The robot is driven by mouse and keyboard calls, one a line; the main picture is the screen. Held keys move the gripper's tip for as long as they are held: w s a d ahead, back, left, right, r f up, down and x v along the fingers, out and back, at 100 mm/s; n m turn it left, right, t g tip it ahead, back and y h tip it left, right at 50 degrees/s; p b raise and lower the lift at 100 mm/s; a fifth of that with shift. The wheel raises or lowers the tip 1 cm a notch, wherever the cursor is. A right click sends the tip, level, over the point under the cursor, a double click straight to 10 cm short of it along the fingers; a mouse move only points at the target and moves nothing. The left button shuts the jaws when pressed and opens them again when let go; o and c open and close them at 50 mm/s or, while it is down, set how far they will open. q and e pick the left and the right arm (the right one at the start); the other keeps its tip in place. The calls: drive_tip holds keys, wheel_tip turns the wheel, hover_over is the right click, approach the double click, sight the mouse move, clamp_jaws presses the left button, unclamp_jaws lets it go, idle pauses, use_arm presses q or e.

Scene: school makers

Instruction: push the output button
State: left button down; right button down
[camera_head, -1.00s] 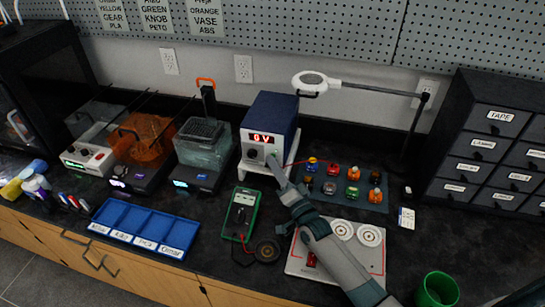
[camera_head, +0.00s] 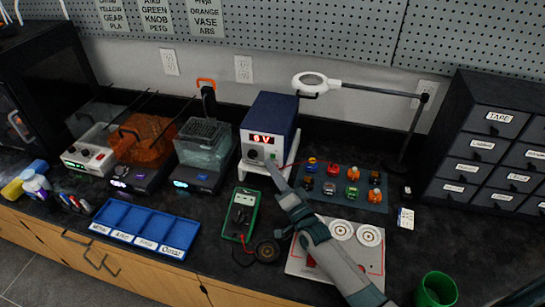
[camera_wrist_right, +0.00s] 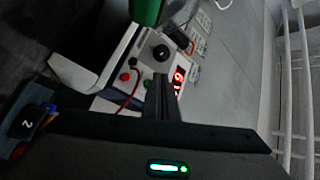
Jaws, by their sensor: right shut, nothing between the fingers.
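The blue power supply (camera_head: 270,118) stands at the back of the bench, its white front panel carrying a red display (camera_head: 264,139) that appears to read 6 V. A small green light (camera_head: 273,156) shows low on the panel; I take it to be at the output button. A black knob (camera_wrist_right: 161,53) and a red terminal (camera_wrist_right: 125,77) show in the right wrist view. My right gripper (camera_head: 271,165) is shut and empty, its tips just in front of the panel's lower right; they also show in the right wrist view (camera_wrist_right: 161,84). Contact cannot be told. My left gripper is out of view.
A green multimeter (camera_head: 241,214) lies in front of the supply. A mat (camera_head: 372,205) with small coloured parts is to the right, and a red-edged white board (camera_head: 375,265) lies under my right arm. A magnifier lamp (camera_head: 315,82) reaches overhead. A blue tray (camera_head: 137,219) is at left.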

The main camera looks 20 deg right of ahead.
drive_tip(key=shift+s+a+p, duration=0.35)
drive_tip(key=shift+s+a, duration=0.2)
drive_tip(key=shift+s, duration=0.25)
drive_tip(key=shift+s+a+p, duration=0.4)
drive_tip(key=shift+s+a, duration=0.2)
drive_tip(key=shift+s, duration=0.25)
drive_tip(key=shift+s+a+p, duration=0.35)
drive_tip(key=shift+s+a, duration=0.2)
drive_tip(key=shift+s, duration=0.25)
idle(0.4)
